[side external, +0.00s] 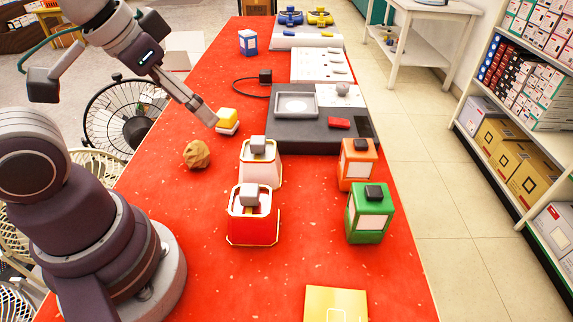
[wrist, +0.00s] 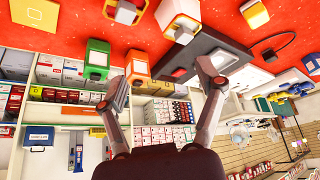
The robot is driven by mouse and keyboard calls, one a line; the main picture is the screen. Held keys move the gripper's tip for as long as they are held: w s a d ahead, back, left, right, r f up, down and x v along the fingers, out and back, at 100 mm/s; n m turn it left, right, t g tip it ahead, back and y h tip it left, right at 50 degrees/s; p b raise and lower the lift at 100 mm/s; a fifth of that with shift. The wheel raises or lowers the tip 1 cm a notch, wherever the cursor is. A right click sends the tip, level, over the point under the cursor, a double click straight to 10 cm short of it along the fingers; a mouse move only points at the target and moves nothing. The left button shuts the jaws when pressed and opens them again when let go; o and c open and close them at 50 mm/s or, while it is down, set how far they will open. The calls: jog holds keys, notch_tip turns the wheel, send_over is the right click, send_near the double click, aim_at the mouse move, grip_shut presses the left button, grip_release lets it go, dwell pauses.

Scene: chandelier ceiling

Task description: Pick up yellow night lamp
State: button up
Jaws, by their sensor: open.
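The yellow night lamp (side external: 228,118) is a small yellow block on a white base, standing on the red table left of the dark tray. In the wrist view it shows at the top right (wrist: 254,12). My gripper (side external: 210,118) has its fingertips just left of the lamp in the side view; I cannot tell the depth gap. In the wrist view my gripper (wrist: 163,86) has two fingers wide apart with nothing held between them. The lamp is off to the upper right of the fingers there.
A brown lump (side external: 197,154) lies near the lamp. White (side external: 261,170), red (side external: 252,228), orange (side external: 357,167) and green (side external: 368,222) lantern-like boxes stand nearer the camera. A dark tray (side external: 285,135) and black cable (side external: 240,85) lie beyond. Another yellow box (side external: 336,303) is at the front.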

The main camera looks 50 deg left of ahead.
jog(key=shift+o, duration=0.3)
jog(key=n+g+y, duration=0.2)
jog(key=n, duration=0.5)
send_over(225, 112)
jog(key=s+d, duration=0.2)
notch_tip(225, 112, down, 11)
jog(key=x, duration=0.9)
jog(key=shift+a+f, duration=0.35)
jog(key=shift+a, duration=0.15)
jog(key=shift+y, duration=0.3)
jog(key=c, duration=1.2)
